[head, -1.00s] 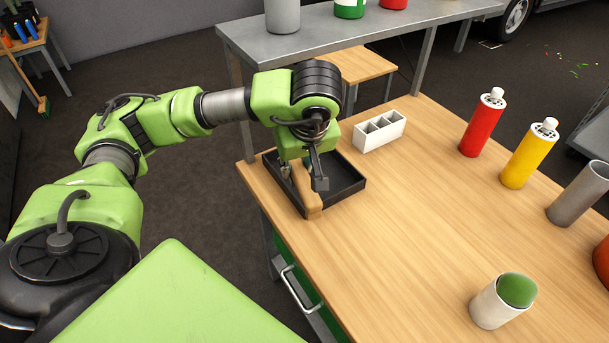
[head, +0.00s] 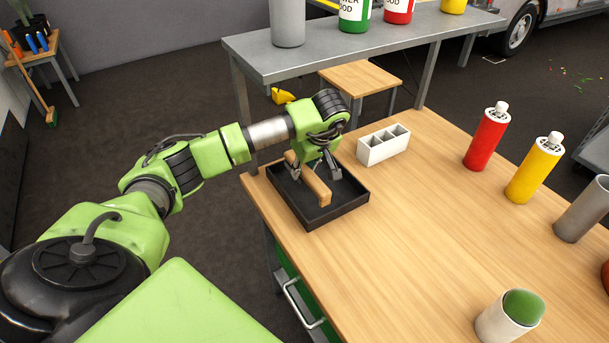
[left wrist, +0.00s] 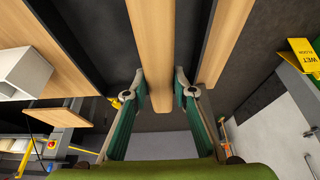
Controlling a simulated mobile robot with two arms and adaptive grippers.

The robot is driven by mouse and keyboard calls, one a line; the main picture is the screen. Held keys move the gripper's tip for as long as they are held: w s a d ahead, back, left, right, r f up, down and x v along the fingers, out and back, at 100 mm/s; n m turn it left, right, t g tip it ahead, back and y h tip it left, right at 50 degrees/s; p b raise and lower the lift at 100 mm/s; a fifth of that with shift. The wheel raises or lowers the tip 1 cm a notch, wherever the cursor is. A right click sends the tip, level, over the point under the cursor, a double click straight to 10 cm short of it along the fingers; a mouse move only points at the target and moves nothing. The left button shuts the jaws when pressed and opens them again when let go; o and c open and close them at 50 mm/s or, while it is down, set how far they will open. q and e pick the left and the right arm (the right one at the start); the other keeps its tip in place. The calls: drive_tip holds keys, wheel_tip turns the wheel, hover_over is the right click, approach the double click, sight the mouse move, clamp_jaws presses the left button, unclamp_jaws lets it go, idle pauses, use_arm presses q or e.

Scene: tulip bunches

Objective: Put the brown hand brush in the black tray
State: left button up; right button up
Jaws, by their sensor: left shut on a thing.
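The brown hand brush (head: 317,186) is a long wooden block, seen over the middle of the black tray (head: 345,207). My left gripper (head: 316,168) is shut on it from above. In the left wrist view the brush (left wrist: 155,50) runs between the two fingertips (left wrist: 160,82). The tray is shallow and rectangular, at the table's left corner. The brush lies within the tray's outline; I cannot tell whether it touches the floor. Its bristles are hidden. My right gripper is out of view.
A white divided holder (head: 383,146) stands right of the tray. A red bottle (head: 486,137), a yellow bottle (head: 533,170) and a grey cup (head: 582,210) stand further right. A white cup (head: 503,322) with a green top is near the front. The table's middle (head: 420,220) is clear.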

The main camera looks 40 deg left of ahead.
sight(304, 176)
use_arm(q)
drive_tip(key=shift+w+f, duration=0.2)
drive_tip(key=shift+f, duration=0.35)
wheel_tip(304, 176, down, 2)
drive_tip(key=shift+f+p, duration=0.2)
drive_tip(key=shift+p, duration=0.45)
drive_tip(key=shift+a+f, duration=0.1)
drive_tip(key=shift+f, duration=0.15)
drive_tip(key=o, duration=1.1)
drive_tip(key=shift+c, duration=0.2)
drive_tip(key=shift+r, duration=0.55)
drive_tip(key=b+v, duration=0.2)
drive_tip(key=v, duration=0.9)
drive_tip(key=shift+r, duration=0.1)
